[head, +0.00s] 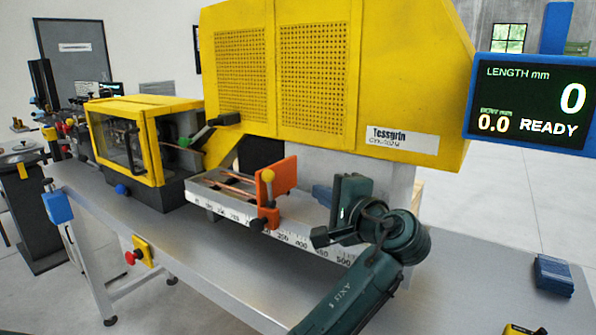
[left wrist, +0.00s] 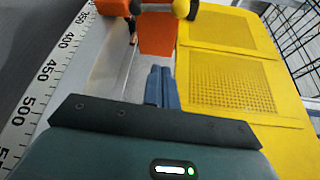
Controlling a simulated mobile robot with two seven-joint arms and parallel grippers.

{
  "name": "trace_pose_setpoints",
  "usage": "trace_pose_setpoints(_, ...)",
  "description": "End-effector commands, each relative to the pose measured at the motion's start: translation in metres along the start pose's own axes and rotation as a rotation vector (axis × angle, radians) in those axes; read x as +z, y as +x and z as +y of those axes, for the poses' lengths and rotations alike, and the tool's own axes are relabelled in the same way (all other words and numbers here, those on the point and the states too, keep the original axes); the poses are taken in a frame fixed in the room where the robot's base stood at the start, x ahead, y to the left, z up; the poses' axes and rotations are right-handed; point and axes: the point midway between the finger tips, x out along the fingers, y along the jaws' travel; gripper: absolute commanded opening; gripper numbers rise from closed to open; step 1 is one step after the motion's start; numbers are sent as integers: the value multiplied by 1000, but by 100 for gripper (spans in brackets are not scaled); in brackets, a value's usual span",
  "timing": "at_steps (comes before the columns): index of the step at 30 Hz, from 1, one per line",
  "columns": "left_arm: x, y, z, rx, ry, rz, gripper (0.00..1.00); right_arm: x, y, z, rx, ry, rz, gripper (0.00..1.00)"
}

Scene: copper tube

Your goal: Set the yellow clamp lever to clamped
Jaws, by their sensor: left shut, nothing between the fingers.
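The clamp lever's yellow ball knob (head: 268,174) is at the upper part of the orange length stop (head: 270,195) on the white ruler rail. In the left wrist view the yellow knob (left wrist: 183,8) is at the top edge, beside the orange stop (left wrist: 157,35), with a short grey rod by it. My left gripper (head: 320,194) is to the right of the stop, its blue fingers pointing toward it and apart from it. In the wrist view its fingertips (left wrist: 161,70) are together and empty. My right gripper is in neither view.
Copper tubes (head: 235,185) lie in the tray left of the stop. The yellow machine housing (head: 330,70) rises behind. A windowed yellow guard (head: 135,140) stands left. The display (head: 530,100) reads length 0 and READY.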

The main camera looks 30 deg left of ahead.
Motion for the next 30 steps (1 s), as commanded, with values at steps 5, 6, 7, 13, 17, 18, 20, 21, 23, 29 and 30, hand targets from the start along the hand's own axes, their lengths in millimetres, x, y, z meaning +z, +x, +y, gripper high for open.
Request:
trace_pose_setpoints(5,1,-2,-10,-16,6,-19,0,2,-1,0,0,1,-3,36)
trace_pose_setpoints(6,1,-2,-10,-16,6,-19,0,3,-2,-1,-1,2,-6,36)
trace_pose_setpoints(7,1,-2,-10,-16,6,-19,0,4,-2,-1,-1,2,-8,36)
trace_pose_setpoints(13,1,-1,-9,-15,6,-18,0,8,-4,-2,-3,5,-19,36)
trace_pose_setpoints(17,2,7,-10,-15,6,-18,0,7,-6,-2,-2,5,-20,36)
trace_pose_setpoints(18,2,12,-10,-16,6,-19,0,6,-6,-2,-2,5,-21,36)
trace_pose_setpoints(20,3,22,-11,-16,7,-21,0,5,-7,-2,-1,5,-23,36)
trace_pose_setpoints(21,3,29,-11,-15,8,-20,0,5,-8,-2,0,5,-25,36)
trace_pose_setpoints(23,3,42,-12,-16,8,-22,0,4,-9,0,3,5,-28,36)
trace_pose_setpoints(29,4,86,-13,-15,8,-20,0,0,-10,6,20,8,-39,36)
trace_pose_setpoints(30,4,94,-13,-16,7,-21,0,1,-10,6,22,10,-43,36)
